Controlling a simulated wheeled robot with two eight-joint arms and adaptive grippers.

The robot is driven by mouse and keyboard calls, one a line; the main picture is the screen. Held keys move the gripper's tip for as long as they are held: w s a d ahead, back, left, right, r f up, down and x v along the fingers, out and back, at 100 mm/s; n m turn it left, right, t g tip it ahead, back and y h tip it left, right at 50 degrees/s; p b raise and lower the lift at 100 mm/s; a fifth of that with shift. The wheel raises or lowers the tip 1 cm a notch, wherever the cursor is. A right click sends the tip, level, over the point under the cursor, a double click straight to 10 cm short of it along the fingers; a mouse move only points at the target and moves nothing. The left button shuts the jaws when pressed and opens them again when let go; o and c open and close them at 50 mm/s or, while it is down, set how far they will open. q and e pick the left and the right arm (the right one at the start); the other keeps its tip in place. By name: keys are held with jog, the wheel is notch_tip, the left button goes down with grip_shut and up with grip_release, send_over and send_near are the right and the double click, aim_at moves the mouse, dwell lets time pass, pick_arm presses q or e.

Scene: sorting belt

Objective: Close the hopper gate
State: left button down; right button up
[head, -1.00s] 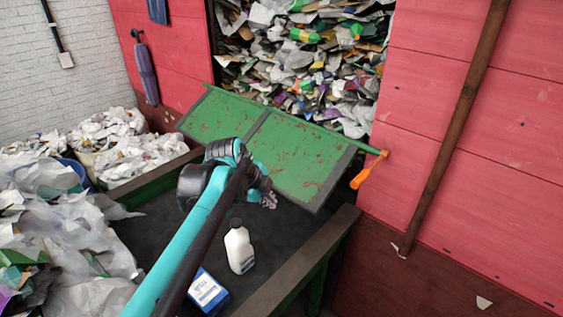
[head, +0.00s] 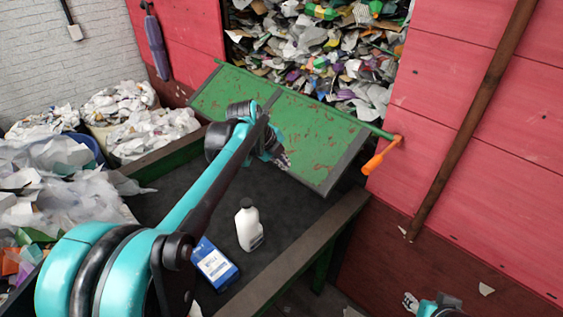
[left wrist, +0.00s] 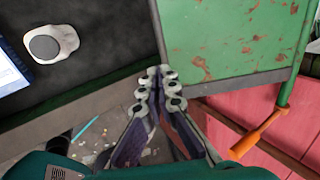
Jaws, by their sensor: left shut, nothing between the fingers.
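The hopper gate (head: 300,118) is a scuffed green panel sloping out from the hopper opening, so it stands open. An orange handle (head: 374,163) sits at the right end of its green top bar. My left gripper (head: 283,163) is in front of the gate's lower edge, covering part of it. In the left wrist view the gripper (left wrist: 160,75) is shut and empty, its tips close to the gate's lower corner (left wrist: 215,40); contact cannot be told. The orange handle shows there at right (left wrist: 255,138). My right gripper (head: 410,302) just enters at the bottom right, its fingers unclear.
A white bottle (head: 248,228) and a blue box (head: 214,264) are on the dark belt (head: 180,195). Mixed waste (head: 315,50) fills the hopper behind the gate. Bags of paper (head: 120,100) stand left. A brown pole (head: 470,120) leans on the red wall.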

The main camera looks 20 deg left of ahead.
pick_arm(q)
jog(key=b+x, duration=0.1)
jog(key=x, duration=0.8)
jog(key=shift+f+b, duration=0.2)
jog(key=shift+b, duration=0.1)
jog(key=shift+w+d, duration=0.1)
jog(key=w+d+f+t+h+b, duration=0.1)
jog(key=w+f+t+b, duration=0.15)
jog(key=f+b, duration=0.3)
jog(key=w+d+f+t+h+b, duration=0.1)
jog(key=w+d+f+t+b, duration=0.1)
jog(key=w+f+b, duration=0.3)
jog(key=w+d+f+b, duration=0.1)
jog(key=w+d+f, duration=0.2)
jog(key=w, duration=0.4)
jog(key=w+d+f+t+b, duration=0.1)
jog(key=w+d+f+b, duration=0.1)
jog(key=w, duration=0.5)
jog(key=shift+d+f, duration=0.5)
jog(key=shift+f, duration=0.3)
jog(key=shift+w, duration=0.1)
